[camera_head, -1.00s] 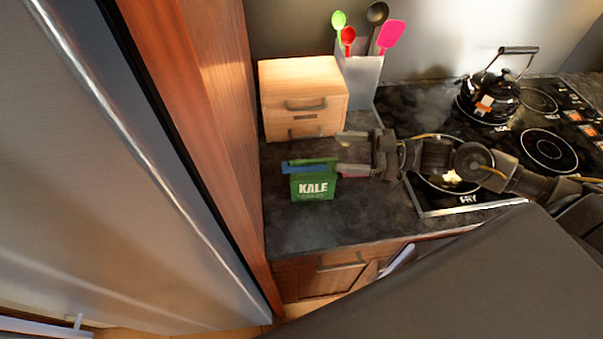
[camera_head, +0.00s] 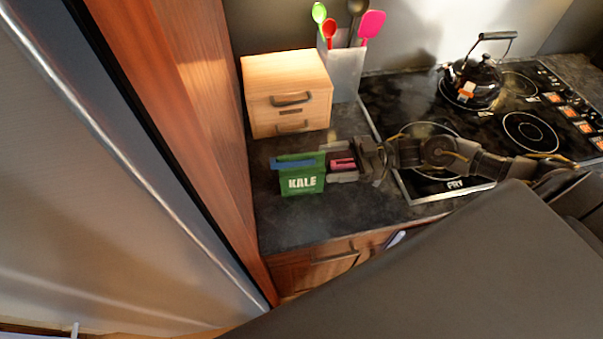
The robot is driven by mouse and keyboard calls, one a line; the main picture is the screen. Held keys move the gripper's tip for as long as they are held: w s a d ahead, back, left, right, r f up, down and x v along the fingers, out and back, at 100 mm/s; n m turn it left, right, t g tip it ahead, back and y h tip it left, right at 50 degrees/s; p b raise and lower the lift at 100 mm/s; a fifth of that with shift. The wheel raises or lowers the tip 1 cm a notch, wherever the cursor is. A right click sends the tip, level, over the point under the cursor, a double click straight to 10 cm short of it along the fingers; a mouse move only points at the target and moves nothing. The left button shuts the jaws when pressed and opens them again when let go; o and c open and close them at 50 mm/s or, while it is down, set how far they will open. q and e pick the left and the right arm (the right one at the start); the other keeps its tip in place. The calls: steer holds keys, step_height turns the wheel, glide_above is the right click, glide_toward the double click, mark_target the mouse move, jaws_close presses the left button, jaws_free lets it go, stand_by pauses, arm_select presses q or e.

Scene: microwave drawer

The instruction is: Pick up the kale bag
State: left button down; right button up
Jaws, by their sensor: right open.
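The green kale bag (camera_head: 303,182), with white KALE lettering and a blue strip along its top left, stands upright on the dark countertop in front of a small wooden box. My right gripper (camera_head: 336,167) reaches in from the right. Its open fingers are close beside the bag's right edge, and pink shows at the fingers. I cannot tell whether they touch the bag or overlap it. My left gripper is not in view.
The wooden drawer box (camera_head: 288,95) stands behind the bag. A utensil holder (camera_head: 343,72) is behind to the right. The stove with a black kettle (camera_head: 474,80) lies right, under my arm. A wooden cabinet side (camera_head: 180,130) and steel fridge bound the left.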

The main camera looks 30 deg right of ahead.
mark_target(308, 165)
steer(key=shift+a, duration=0.2)
steer(key=p+x, duration=0.2)
steer(key=x, duration=0.3)
steer(key=shift+w+a+r+p, duration=0.1)
steer(key=shift+w+a+p, duration=0.1)
steer(key=shift+a+p, duration=0.15)
steer(key=shift+a, duration=0.25)
steer(key=shift+d, duration=0.1)
steer(key=shift+c, duration=1.4)
steer(key=c, duration=1.1)
steer(key=shift+o, duration=0.2)
step_height(308, 165, up, 9)
steer(key=shift+f+b, duration=0.2)
steer(key=shift+b, duration=0.9)
steer(key=shift+r, duration=0.65)
